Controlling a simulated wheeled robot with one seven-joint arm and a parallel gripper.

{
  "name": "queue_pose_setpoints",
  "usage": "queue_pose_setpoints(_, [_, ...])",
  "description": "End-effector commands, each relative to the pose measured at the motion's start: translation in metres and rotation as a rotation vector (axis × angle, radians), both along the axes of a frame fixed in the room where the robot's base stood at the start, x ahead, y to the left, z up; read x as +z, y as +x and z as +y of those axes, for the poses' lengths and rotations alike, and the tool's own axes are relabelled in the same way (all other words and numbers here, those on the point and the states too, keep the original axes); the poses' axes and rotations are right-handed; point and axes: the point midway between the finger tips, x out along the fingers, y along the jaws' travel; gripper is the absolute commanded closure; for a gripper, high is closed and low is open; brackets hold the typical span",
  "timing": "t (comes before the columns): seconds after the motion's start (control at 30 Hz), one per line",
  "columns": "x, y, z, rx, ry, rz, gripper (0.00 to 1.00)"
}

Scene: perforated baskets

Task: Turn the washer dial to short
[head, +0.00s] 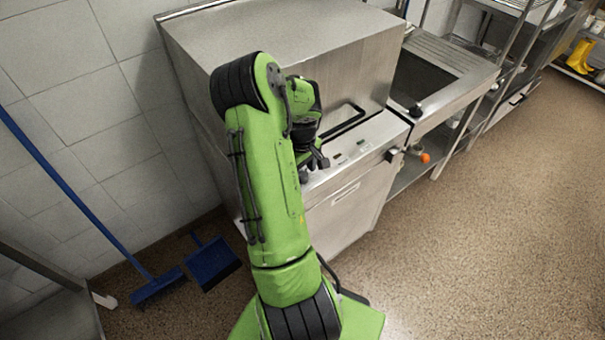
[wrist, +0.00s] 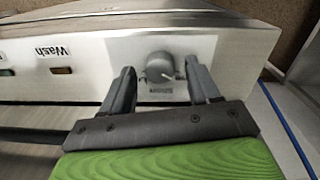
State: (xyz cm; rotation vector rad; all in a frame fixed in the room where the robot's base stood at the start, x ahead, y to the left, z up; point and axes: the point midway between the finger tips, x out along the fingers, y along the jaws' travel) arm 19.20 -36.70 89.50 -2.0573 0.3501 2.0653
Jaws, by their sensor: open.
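The washer (head: 345,190) is a stainless steel machine against the tiled wall. In the wrist view its front panel (wrist: 245,52) carries a round grey dial (wrist: 160,66) with lettering on the plate below it, too blurred to read surely. My gripper (wrist: 162,80) is open, with one dark finger on each side of the dial. Whether the fingers touch the dial I cannot tell. In the head view my gripper (head: 314,165) is at the washer's front edge, and my arm hides the dial there.
A panel label reading "Wash" (wrist: 60,52) is left of the dial. A steel sink counter (head: 445,75) adjoins the washer on the right. A blue broom (head: 157,287) and blue dustpan (head: 213,262) are at the left wall. The floor (head: 500,230) at right is clear.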

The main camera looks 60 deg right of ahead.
Motion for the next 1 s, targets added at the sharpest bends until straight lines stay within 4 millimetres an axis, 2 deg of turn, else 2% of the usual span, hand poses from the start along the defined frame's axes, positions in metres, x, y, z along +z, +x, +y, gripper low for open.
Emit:
queue_pose_setpoints(0.1, [-0.0092, -0.0004, -0.0001, 0.0, 0.0, 0.001, 0.39])
queue_pose_setpoints(0.33, [-0.0094, -0.0001, -0.0002, 0.0, 0.0, -0.001, 0.39])
queue_pose_setpoints(0.7, [-0.0091, 0.0001, -0.0001, 0.0, 0.0, 0.0, 0.94])
queue_pose_setpoints(1.0, [-0.009, 0.0, -0.0002, -0.036, 0.0, -0.001, 0.95])
